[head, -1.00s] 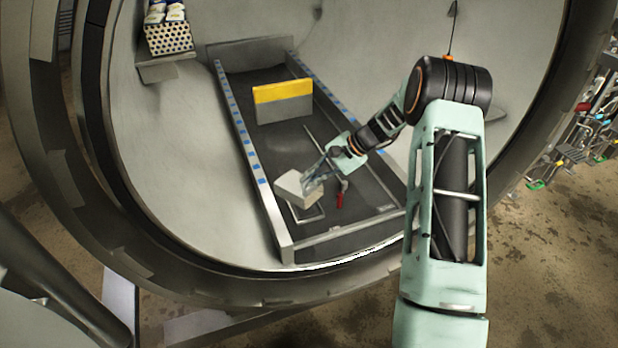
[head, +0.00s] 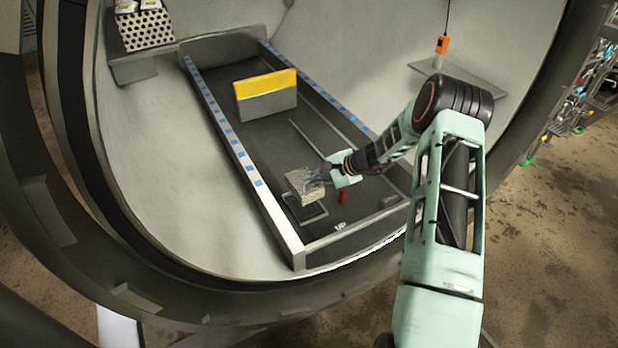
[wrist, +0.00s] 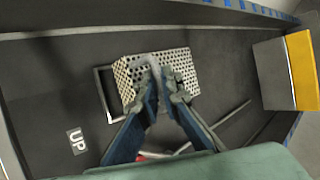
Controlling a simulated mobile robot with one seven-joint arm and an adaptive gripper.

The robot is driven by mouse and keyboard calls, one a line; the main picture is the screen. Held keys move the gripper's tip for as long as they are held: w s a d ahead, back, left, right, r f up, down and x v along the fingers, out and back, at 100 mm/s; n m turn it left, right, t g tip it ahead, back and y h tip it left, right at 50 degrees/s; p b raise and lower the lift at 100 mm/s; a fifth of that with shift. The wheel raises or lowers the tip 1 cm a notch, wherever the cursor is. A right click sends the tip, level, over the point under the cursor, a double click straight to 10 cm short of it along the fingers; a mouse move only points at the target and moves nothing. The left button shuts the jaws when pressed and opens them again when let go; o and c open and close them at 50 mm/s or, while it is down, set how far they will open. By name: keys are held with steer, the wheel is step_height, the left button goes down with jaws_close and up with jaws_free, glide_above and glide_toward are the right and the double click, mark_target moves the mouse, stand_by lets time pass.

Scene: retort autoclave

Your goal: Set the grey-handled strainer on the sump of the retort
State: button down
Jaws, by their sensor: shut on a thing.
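The strainer (head: 300,190) is a light grey perforated box over the near part of the retort floor. The wrist view shows the strainer (wrist: 182,62) between and beyond my fingertips (wrist: 164,84). The sump (head: 313,214) shows as a dark square with a pale rim, just on the near side of the strainer. In the wrist view the sump rim (wrist: 100,92) sticks out left of the strainer, which covers its other side. I cannot tell whether the strainer touches the floor.
A red handle (head: 343,197) and a thin grey rod (head: 308,138) lie near my gripper. A yellow-and-grey block (head: 266,95) stands farther back. Side rails (head: 235,150) bound the dark floor. A perforated basket (head: 146,32) sits on a left shelf; an orange box (head: 442,44) hangs at right.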

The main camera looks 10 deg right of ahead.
mark_target(317, 197)
steer(key=shift+w+f, duration=0.2)
steer(key=shift+f, duration=0.05)
steer(key=shift+f+b, duration=1.3)
steer(key=shift+f, duration=1.6)
steer(key=shift+f+b, duration=1.2)
steer(key=shift+f, duration=0.05)
steer(key=c, duration=2)
jaws_free()
steer(key=shift+c, duration=0.2)
steer(key=shift+s, duration=0.1)
steer(key=shift+d, duration=0.1)
